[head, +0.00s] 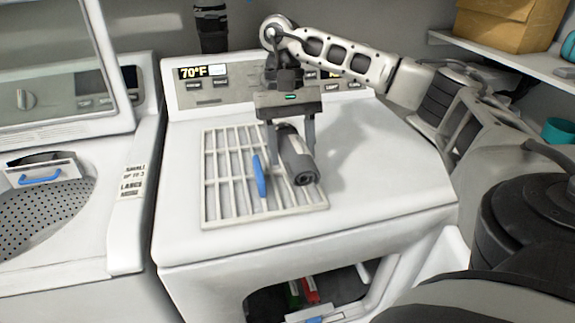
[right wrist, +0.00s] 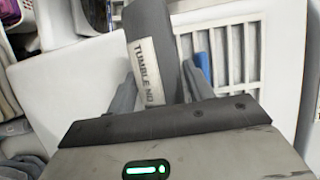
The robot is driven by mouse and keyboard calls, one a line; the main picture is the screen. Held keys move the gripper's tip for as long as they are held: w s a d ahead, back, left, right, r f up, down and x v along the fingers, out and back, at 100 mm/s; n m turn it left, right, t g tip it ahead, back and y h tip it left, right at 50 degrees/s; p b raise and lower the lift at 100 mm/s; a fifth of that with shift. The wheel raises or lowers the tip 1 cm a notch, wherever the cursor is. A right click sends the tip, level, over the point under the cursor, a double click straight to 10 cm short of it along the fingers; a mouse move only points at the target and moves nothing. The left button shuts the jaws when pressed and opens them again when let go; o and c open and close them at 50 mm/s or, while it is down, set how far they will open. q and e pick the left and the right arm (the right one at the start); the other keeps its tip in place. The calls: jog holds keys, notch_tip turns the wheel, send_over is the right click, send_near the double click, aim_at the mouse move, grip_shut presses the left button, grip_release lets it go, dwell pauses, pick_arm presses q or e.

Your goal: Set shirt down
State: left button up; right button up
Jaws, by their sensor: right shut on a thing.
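The shirt (head: 297,158) is a dark grey, tight roll with a round end facing the front. In the right wrist view the shirt (right wrist: 153,30) shows a pale label reading "TUMBLE NO". My right gripper (head: 289,148) points down over the dryer top, its two fingers closed on either side of the roll. The shirt is at the right part of a white grid rack (head: 222,214); I cannot tell whether it touches the rack. My left gripper is not in view.
The rack lies on the white dryer top (head: 400,190), which is clear to the right. A blue handle (head: 259,177) stands up beside the shirt. An open washer (head: 50,210) is at left. A shelf with a cardboard box (head: 507,22) is at the upper right.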

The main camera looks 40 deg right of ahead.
aim_at(289, 152)
jog(key=shift+w+d+f, duration=0.3)
jog(key=shift+w+f, duration=0.2)
jog(key=shift+f, duration=0.25)
jog(key=shift+w+d+f, duration=0.25)
jog(key=shift+w+f, duration=0.1)
jog(key=shift+f, duration=0.05)
jog(key=shift+w+f, duration=0.15)
jog(key=shift+f, duration=0.1)
notch_tip(289, 152, down, 3)
jog(key=shift+d+r, duration=0.1)
jog(key=shift+f, duration=0.3)
jog(key=o, duration=1.1)
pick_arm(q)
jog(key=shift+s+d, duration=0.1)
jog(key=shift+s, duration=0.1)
pick_arm(e)
jog(key=shift+o, duration=0.2)
jog(key=shift+r, duration=0.1)
